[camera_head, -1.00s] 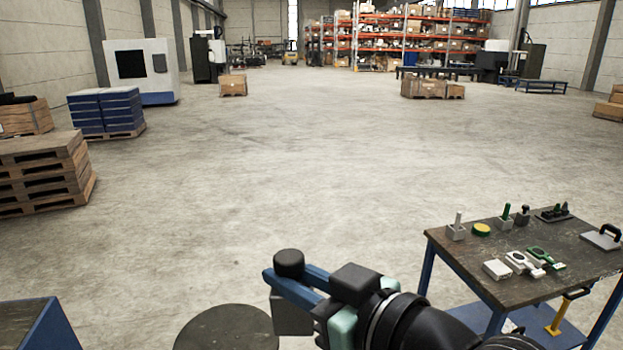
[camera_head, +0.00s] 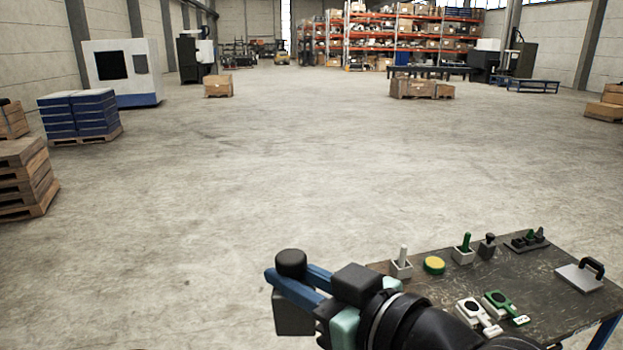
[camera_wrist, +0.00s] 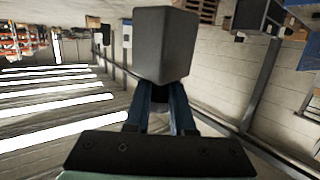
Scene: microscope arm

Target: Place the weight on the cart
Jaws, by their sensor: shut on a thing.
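My gripper (camera_head: 287,282) is shut on the weight (camera_head: 291,261), a dark block with a round black knob. Its blue fingers hold the weight by the part between the knob and the body, in mid-air over the floor. In the wrist view, the weight (camera_wrist: 164,45) shows as a grey block beyond the finger ends (camera_wrist: 160,98). A dark-topped table with blue legs (camera_head: 560,312) stands to the right, partly behind my arm; I cannot tell whether it is the cart. No other cart is clear in view.
The tabletop carries a green-handled block (camera_head: 464,247), a yellow disc (camera_head: 433,265), a grey plate with a black handle (camera_head: 582,276) and several small tools. Wooden pallets (camera_head: 25,180) stand at the left. The concrete floor (camera_head: 230,210) between is open.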

